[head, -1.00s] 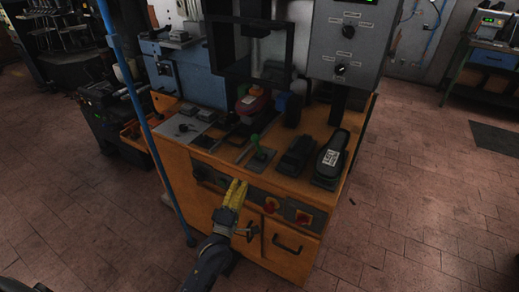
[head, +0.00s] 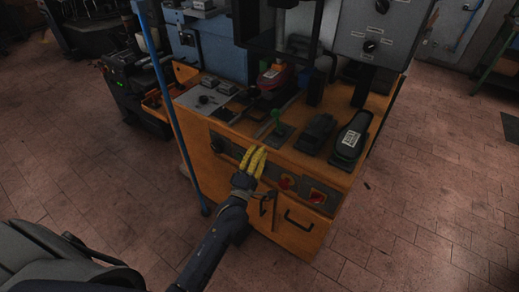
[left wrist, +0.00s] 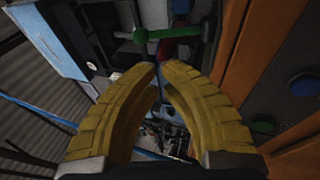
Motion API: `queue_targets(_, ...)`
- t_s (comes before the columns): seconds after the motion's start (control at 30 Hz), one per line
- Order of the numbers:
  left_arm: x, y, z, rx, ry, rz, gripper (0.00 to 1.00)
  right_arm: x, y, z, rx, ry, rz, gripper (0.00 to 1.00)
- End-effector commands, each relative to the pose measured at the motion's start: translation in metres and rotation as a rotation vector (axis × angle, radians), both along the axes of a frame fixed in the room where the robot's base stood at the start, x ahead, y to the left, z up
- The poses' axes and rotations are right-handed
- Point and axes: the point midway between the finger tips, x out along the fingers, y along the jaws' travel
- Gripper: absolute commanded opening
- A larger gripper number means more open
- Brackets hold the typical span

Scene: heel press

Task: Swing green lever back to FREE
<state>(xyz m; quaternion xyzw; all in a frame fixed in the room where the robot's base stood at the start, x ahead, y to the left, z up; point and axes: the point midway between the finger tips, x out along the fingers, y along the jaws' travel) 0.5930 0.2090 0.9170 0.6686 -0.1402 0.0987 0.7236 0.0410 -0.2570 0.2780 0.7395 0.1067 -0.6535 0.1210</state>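The green lever (head: 280,130) stands on the top of the orange press bench, near its front edge, in a small slotted plate. It also shows in the left wrist view (left wrist: 158,35), just beyond the fingertips, with its green bar lying across the picture. My left gripper (head: 258,154) has yellow ribbed fingers. It is in front of the bench's front panel, below and slightly left of the lever, and apart from it. In the left wrist view its fingertips (left wrist: 159,66) come almost together with nothing visible between them. My right gripper is not in view. Any FREE marking is too small to read.
A red shoe-like part (head: 272,77) sits under the press frame behind the lever. A blue pole (head: 172,110) rises at the bench's left. Red knobs (head: 285,183) sit on the front panel.

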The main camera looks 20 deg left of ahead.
Motion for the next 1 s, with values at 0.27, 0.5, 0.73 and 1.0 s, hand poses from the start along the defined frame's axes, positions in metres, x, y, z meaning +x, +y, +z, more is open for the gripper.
queue_targets(0.27,0.049,-0.003,0.018,-0.002,-0.002,-0.001,0.00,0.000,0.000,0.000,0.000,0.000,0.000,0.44)
queue_targets(0.5,0.083,-0.004,0.030,0.000,-0.001,0.000,0.00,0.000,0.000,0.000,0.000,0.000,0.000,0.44)
queue_targets(0.73,0.101,-0.005,0.036,0.000,-0.001,0.000,0.00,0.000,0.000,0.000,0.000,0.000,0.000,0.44)
queue_targets(1.0,0.108,-0.005,0.039,0.000,0.000,0.000,0.00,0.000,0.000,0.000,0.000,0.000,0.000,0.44)
